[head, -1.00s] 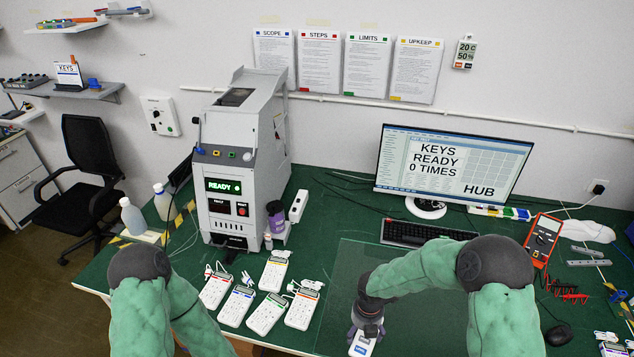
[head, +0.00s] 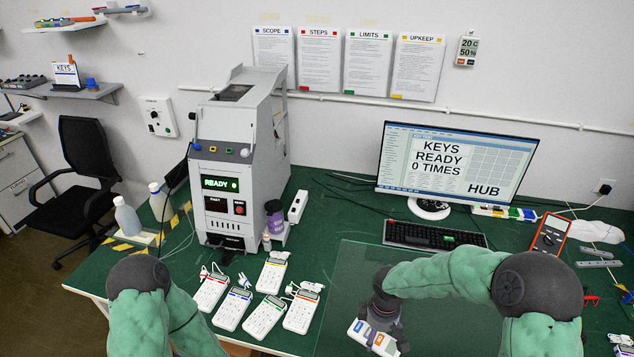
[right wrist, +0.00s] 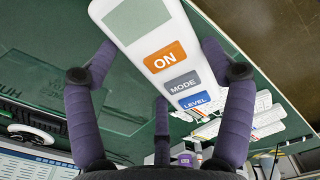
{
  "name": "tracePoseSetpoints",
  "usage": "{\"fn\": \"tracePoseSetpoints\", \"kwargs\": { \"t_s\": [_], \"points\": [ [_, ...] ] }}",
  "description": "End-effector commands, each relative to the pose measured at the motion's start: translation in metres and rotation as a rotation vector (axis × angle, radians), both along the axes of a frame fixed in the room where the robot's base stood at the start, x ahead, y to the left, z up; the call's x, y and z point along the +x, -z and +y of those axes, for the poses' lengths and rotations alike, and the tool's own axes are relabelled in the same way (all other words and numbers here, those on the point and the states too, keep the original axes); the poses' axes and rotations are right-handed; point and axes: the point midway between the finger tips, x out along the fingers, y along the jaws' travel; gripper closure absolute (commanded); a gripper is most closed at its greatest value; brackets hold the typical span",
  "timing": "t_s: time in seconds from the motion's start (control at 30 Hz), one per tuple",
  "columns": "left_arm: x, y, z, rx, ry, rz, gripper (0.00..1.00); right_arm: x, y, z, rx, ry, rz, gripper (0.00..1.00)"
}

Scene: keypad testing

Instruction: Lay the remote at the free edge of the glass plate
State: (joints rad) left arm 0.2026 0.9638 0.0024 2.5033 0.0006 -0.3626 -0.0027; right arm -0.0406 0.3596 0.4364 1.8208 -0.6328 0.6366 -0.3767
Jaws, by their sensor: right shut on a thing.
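The remote (head: 371,338) is white, with a grey screen and orange, grey and blue buttons marked ON, MODE and LEVEL. My right gripper (head: 380,318) is shut on it, over the glass plate's near part in the head view. In the right wrist view the remote (right wrist: 150,30) lies between the purple fingers of the right gripper (right wrist: 160,62). The glass plate (head: 352,275) is a clear sheet on the green table, right of centre. My right arm hides part of it. I cannot tell whether the remote touches it. My left gripper is out of view below the frame.
Several white keypads (head: 264,317) lie left of the plate. The grey READY machine (head: 225,160) stands behind them. A keyboard (head: 433,235) and a monitor (head: 455,170) stand behind the plate, with a red meter (head: 549,234) to the right. The plate's left strip looks bare.

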Motion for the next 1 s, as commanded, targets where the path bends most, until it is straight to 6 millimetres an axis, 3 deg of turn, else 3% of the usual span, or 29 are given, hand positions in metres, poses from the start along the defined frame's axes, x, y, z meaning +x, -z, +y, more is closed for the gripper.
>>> {"fn": "tracePoseSetpoints", "kwargs": {
  "t_s": [0.3,0.5,0.7,1.0],
  "points": [
    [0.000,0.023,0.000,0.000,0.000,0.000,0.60,-0.002,0.003,-0.009,0.005,0.550,-0.004,0.55],
    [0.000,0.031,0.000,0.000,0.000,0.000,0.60,-0.004,0.003,-0.013,0.009,0.815,-0.003,0.55],
    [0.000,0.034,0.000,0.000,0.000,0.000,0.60,-0.005,0.002,-0.015,0.010,0.938,-0.002,0.55],
    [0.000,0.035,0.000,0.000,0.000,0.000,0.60,-0.007,0.001,-0.015,0.011,0.967,-0.003,0.55]
  ]
}}
